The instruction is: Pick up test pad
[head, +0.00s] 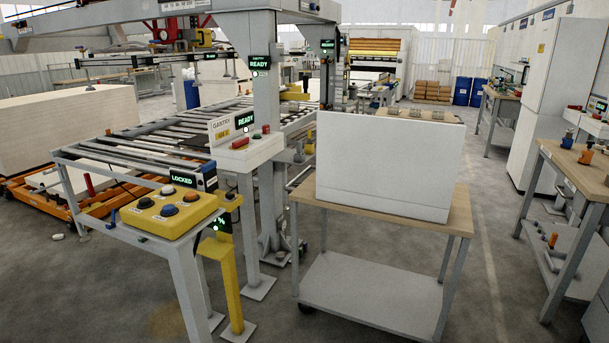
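I cannot make out for certain which thing is the test pad. A few small grey items (411,114) show on a tan surface just behind the panel's upper edge; the panel hides what lies lower there. Neither of my grippers is in view.
A yellow button box (145,221) on a grey stand and a gantry panel (247,152) reading READY stand at left, before a roller conveyor (130,146). A workbench (572,171) stands at right. The floor between cart and workbench is clear.

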